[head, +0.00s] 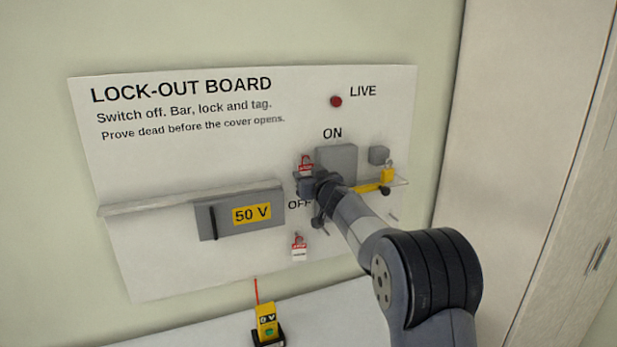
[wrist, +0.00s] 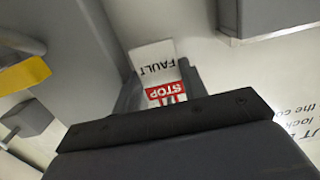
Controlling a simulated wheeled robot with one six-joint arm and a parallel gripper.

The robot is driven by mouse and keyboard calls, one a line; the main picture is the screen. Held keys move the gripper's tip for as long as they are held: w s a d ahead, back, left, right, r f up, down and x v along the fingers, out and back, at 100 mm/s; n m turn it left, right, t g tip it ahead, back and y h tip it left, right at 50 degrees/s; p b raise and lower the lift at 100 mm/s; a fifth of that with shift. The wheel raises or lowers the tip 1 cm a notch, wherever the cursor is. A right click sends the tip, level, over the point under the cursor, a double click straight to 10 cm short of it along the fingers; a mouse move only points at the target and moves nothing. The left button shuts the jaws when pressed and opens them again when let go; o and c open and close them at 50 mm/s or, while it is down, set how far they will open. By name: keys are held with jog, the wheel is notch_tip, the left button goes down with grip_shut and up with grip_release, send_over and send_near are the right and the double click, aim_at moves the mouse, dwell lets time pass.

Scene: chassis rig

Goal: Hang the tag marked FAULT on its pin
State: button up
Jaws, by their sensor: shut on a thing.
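The FAULT tag (wrist: 153,57), white with a red STOP band, sits between the fingers of my gripper (wrist: 160,84) in the wrist view. My gripper (head: 310,183) is shut on it, in front of the board just left of the grey switch box (head: 337,160). In the head view a red and white tag (head: 306,164) shows at the top of my gripper; it looks like the held one. A second red and white tag (head: 299,248) hangs lower on the board, its small lettering unreadable. I cannot make out the FAULT tag's pin; my gripper and arm cover part of the board.
The lock-out board (head: 150,165) carries a grey cover marked 50 V (head: 215,218) and a ledge (head: 150,204). A yellow padlock (head: 387,174) and yellow bar (head: 370,189) are right of my gripper. A yellow meter (head: 267,320) stands below on the white surface.

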dwell(0.3)
jog(key=o, duration=1)
jog(key=shift+s+a, duration=0.1)
jog(key=b+v, duration=0.3)
jog(key=v, duration=0.7)
jog(key=shift+s, duration=0.4)
jog(key=shift+d+p+x, duration=0.2)
jog(key=shift+p+x, duration=0.75)
jog(key=shift+x, duration=3.2)
jog(key=shift+r, duration=0.1)
